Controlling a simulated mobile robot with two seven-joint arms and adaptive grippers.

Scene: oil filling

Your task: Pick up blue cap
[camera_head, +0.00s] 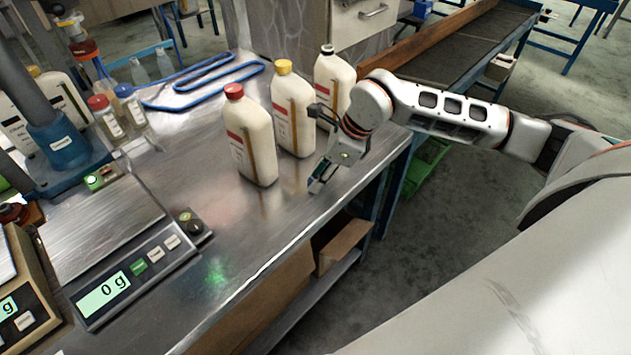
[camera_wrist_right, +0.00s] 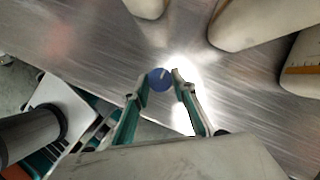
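The blue cap (camera_wrist_right: 160,80) shows in the right wrist view as a small round disc at the metal table's surface. My right gripper (camera_wrist_right: 162,76) has its two green-lined fingers drawn in around the cap, one fingertip on each side, with no clear gap. In the head view my right gripper (camera_head: 319,181) points down at the table's right edge, beside the bottles. The cap cannot be made out there. Whether the cap is clear of the table cannot be told. My left gripper is not in view.
A scale (camera_head: 110,295) sits at the front left. The bare metal tabletop (camera_head: 245,225) lies between.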

